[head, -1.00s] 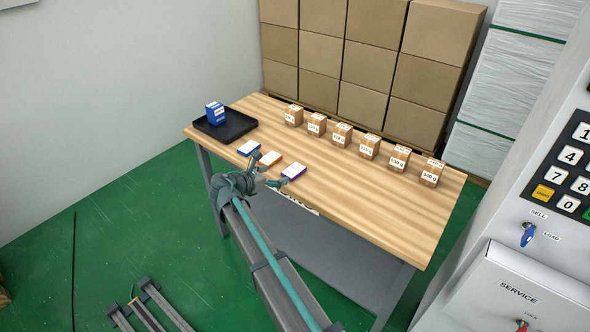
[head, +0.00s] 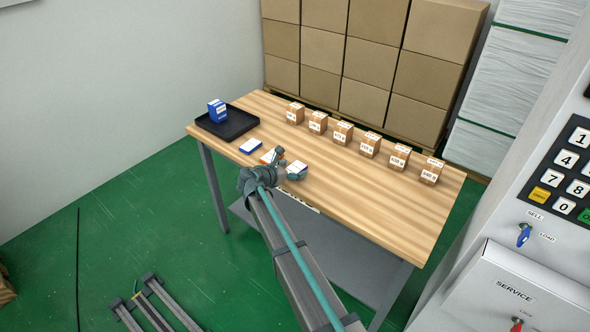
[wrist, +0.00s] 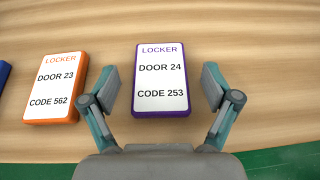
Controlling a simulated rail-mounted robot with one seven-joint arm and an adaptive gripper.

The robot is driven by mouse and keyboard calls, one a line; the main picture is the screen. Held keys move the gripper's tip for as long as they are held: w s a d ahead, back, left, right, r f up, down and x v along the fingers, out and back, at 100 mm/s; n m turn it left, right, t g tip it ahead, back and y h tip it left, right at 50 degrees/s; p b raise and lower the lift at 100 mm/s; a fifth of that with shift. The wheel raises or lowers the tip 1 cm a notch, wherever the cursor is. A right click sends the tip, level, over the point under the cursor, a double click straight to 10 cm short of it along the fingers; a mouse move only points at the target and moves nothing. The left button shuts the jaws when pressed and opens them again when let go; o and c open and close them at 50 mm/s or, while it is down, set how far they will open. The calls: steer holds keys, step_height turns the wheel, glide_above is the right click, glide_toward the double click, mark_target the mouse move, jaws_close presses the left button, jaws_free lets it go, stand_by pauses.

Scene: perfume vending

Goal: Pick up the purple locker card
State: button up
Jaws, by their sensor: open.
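The purple locker card (wrist: 160,80) lies flat on the wooden table near its front edge, marked DOOR 24, CODE 253. In the wrist view my gripper (wrist: 162,84) is open, with one finger on each side of the card and a gap on both sides. In the head view the purple card (head: 297,169) is partly hidden by my gripper (head: 287,165). The orange locker card (wrist: 55,88), marked DOOR 23, CODE 562, lies to its left.
A blue card (head: 250,146) lies further left. A black tray (head: 240,131) holding a blue box (head: 217,111) is at the table's left end. Several small cartons (head: 343,132) stand in a row along the back. The table's right front (head: 390,220) is clear.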

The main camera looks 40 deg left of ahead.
steer(key=c, duration=1.2)
steer(key=shift+r, duration=0.1)
steer(key=shift+c, duration=0.2)
